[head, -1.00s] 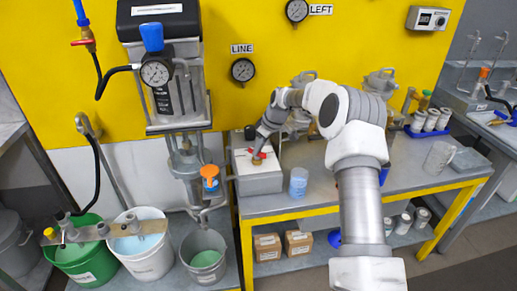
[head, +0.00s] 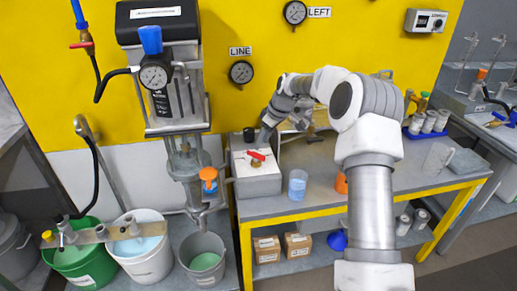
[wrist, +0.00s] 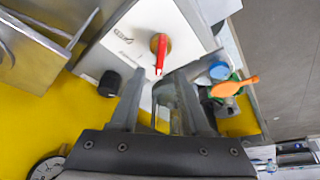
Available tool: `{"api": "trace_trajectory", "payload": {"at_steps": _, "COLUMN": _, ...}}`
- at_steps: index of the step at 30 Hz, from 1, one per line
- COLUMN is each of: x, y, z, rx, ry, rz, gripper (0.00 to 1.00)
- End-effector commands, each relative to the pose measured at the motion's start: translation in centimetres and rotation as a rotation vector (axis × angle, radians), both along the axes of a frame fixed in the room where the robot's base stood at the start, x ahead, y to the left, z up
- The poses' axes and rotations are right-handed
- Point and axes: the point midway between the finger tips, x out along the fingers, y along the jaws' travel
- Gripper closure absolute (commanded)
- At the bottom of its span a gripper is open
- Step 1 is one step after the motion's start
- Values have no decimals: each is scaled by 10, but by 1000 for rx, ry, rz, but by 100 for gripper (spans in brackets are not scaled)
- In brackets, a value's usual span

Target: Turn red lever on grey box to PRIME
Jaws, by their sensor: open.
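The grey box (head: 258,187) with a white top plate stands at the left end of the bench. Its red lever (head: 256,154) sits on a brass fitting in the plate. In the wrist view the red lever (wrist: 162,55) points down the picture, towards the gap between my fingers. Small lettering on the plate (wrist: 112,45) is too blurred to read. My gripper (wrist: 160,80) is open and empty, its fingers apart on either side of the lever's line. In the head view my gripper (head: 266,134) is behind the lever, and its fingers are hard to make out.
A clear cup with blue liquid (head: 297,185) stands right of the box, with an orange object (head: 341,184) beyond it. A black knob (wrist: 109,83) is beside the plate. The gauge column (head: 178,100) stands close on the left. Buckets stand below left.

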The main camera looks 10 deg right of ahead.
Motion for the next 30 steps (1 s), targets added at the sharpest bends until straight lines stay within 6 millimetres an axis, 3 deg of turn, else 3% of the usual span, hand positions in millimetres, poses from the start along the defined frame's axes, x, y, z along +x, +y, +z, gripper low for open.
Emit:
{"api": "trace_trajectory", "payload": {"at_steps": 1, "x": -3, "y": -4, "z": 15, "rx": -1, "ry": -4, "rz": -1, "gripper": 54}}
{"api": "trace_trajectory", "payload": {"at_steps": 6, "x": -15, "y": -16, "z": 53, "rx": -2, "ry": -3, "rz": 1, "gripper": 54}}
{"api": "trace_trajectory", "payload": {"at_steps": 13, "x": -26, "y": -27, "z": 93, "rx": -2, "ry": -2, "rz": 0, "gripper": 54}}
{"api": "trace_trajectory", "payload": {"at_steps": 19, "x": -31, "y": -32, "z": 107, "rx": -1, "ry": 0, "rz": 1, "gripper": 54}}
{"api": "trace_trajectory", "payload": {"at_steps": 30, "x": -32, "y": -31, "z": 109, "rx": -2, "ry": 0, "rz": 1, "gripper": 54}}
